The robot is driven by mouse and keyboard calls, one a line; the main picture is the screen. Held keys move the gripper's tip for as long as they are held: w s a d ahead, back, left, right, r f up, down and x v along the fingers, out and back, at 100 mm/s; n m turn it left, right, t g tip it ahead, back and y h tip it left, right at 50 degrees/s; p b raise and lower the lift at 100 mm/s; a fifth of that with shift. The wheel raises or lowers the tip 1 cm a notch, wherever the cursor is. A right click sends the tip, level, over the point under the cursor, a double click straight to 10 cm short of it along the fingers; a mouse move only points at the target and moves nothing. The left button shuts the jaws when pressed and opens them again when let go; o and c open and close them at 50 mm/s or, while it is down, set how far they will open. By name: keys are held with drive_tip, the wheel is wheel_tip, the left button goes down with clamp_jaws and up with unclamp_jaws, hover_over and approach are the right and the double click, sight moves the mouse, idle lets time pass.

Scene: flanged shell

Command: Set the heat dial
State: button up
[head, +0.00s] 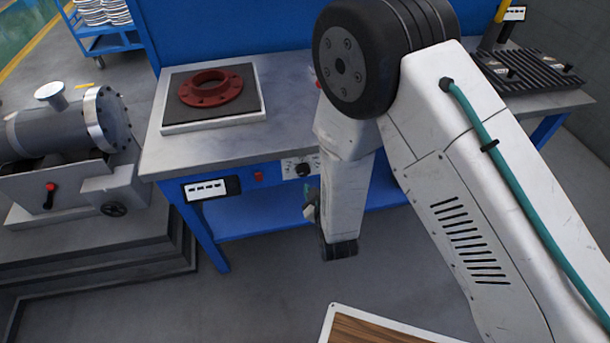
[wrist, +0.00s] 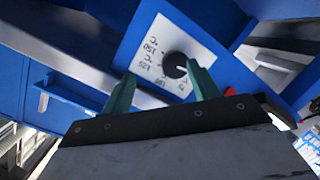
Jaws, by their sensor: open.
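The heat dial is a black round knob (head: 304,169) on a white scale plate on the front of the blue workbench, below the grey top. In the wrist view the knob (wrist: 176,65) sits on the white plate (wrist: 160,50), which carries printed numbers that look tilted and partly unreadable. My gripper (wrist: 160,88) shows two green fingers spread apart, one at the left and one at the right, with the knob beyond and between them, nearer the right finger. I cannot tell whether that finger touches it. In the head view my gripper (head: 312,203) is partly hidden behind my arm.
A red flanged ring (head: 211,87) lies on a dark plate (head: 215,105) on the bench top. A red button (head: 258,177) and a dark panel (head: 211,188) are on the bench front. A grey flanged cylinder (head: 60,128) stands left; a wood-topped surface (head: 375,328) is in front.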

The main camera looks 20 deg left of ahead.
sight(304, 173)
drive_tip(key=s+f+n+t+y, duration=0.2)
drive_tip(key=s, duration=0.2)
drive_tip(key=x, duration=0.8)
drive_tip(key=shift+a, duration=0.2)
drive_tip(key=c, duration=1)
